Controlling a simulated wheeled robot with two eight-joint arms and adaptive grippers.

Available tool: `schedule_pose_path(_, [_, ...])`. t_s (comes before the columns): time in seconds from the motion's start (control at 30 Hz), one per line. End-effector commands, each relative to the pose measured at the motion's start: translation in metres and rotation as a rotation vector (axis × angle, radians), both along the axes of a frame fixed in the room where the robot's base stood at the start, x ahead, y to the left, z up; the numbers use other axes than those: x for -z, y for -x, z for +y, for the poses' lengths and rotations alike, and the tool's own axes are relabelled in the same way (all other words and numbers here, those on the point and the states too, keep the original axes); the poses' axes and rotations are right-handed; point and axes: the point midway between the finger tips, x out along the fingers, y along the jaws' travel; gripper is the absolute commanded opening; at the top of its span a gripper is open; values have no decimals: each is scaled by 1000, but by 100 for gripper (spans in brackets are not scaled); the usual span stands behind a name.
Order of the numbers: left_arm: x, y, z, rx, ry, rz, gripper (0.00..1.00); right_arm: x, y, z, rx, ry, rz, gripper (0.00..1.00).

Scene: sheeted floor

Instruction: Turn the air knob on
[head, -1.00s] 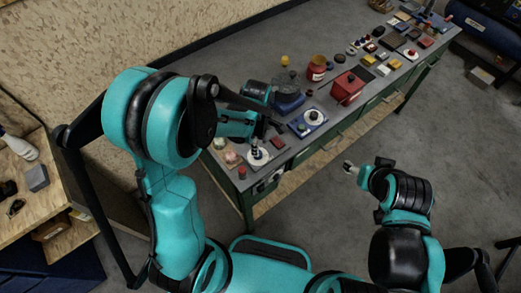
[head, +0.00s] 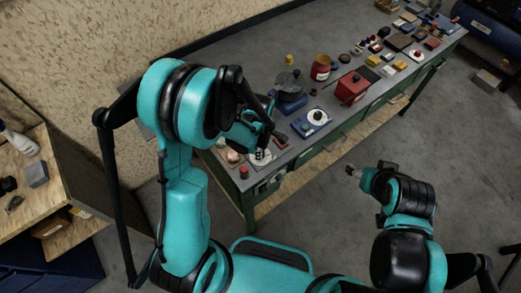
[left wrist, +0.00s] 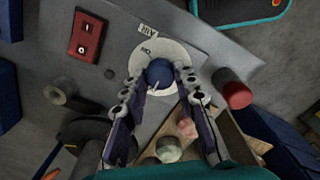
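The air knob is a dark blue round knob (left wrist: 160,74) with a pale pointer, on a white disc (left wrist: 178,51) beside an upside-down "AIR" label (left wrist: 147,30). An "ON" mark shows on the disc. In the head view the white disc (head: 264,160) sits near the bench's near end, partly hidden by my left gripper (head: 262,150). In the left wrist view my left gripper (left wrist: 160,78) is open, its fingertips on either side of the knob with small gaps visible; contact cannot be told. My right gripper (head: 354,171) is over the floor, away from the bench; its opening is unclear.
On the bench (head: 220,60), a red switch block (left wrist: 87,36) and a red cylinder (left wrist: 236,93) flank the disc. Pink (left wrist: 187,127) and greenish (left wrist: 168,148) round items lie close to the fingers. A blue dial unit (head: 311,122) and red box (head: 352,88) stand farther along.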

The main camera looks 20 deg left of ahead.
Motion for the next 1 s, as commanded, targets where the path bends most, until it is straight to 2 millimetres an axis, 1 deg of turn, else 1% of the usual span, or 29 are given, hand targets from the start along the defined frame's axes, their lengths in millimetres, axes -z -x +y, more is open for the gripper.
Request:
schedule_pose_path(0.23, [0,0,0,20,0,0,0,2,0,0,0,0,0,61])
schedule_pose_path(0.47, [1,0,0,124,0,0,0,8,0,0,0,0,0,61])
schedule_pose_path(0.67, [2,0,0,288,0,0,0,17,0,0,0,0,0,61])
schedule_pose_path(1.0, [2,0,0,612,0,0,0,31,0,0,0,0,0,61])
